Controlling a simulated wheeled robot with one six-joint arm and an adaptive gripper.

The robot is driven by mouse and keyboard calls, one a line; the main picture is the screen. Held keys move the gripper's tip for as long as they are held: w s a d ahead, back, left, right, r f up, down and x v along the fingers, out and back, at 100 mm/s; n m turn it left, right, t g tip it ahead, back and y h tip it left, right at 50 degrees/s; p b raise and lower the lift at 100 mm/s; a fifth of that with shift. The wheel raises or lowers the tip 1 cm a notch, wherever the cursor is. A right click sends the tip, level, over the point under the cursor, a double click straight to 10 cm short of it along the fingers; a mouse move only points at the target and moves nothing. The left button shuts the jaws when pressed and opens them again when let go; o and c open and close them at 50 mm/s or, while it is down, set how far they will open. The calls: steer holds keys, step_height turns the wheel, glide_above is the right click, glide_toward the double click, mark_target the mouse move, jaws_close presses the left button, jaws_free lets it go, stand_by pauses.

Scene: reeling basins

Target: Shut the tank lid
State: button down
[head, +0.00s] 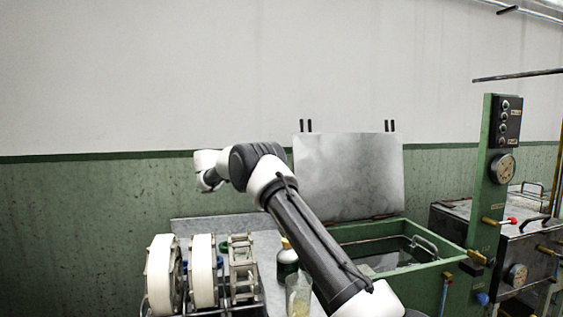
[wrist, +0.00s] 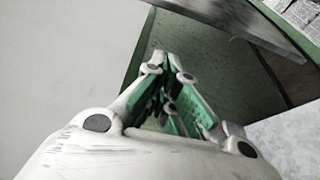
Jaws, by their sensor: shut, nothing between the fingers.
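The tank lid (head: 348,177) is a flat grey metal sheet. It stands open, nearly upright, at the back edge of the green tank (head: 447,271). The tank's open top shows in the head view, with a metal handle (head: 424,247) at its right side. My gripper (wrist: 167,62) shows in the wrist view, with its green-padded fingers closed together at the tips and nothing held. In the head view my arm reaches up and left, its end left of the lid and apart from it; the fingers are not clear there.
White reels (head: 203,271) stand on the grey table at left, with a dark bottle (head: 287,262) and a clear vessel (head: 299,296) by my arm. A green gauge post (head: 487,180) rises right of the tank. A grey panel (wrist: 235,22) crosses the wrist view's top.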

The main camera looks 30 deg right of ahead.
steer(key=s+d, duration=0.2)
steer(key=d, duration=0.7)
steer(key=shift+s, duration=0.3)
steer(key=shift+s+a, duration=0.1)
steer(key=shift+s, duration=0.05)
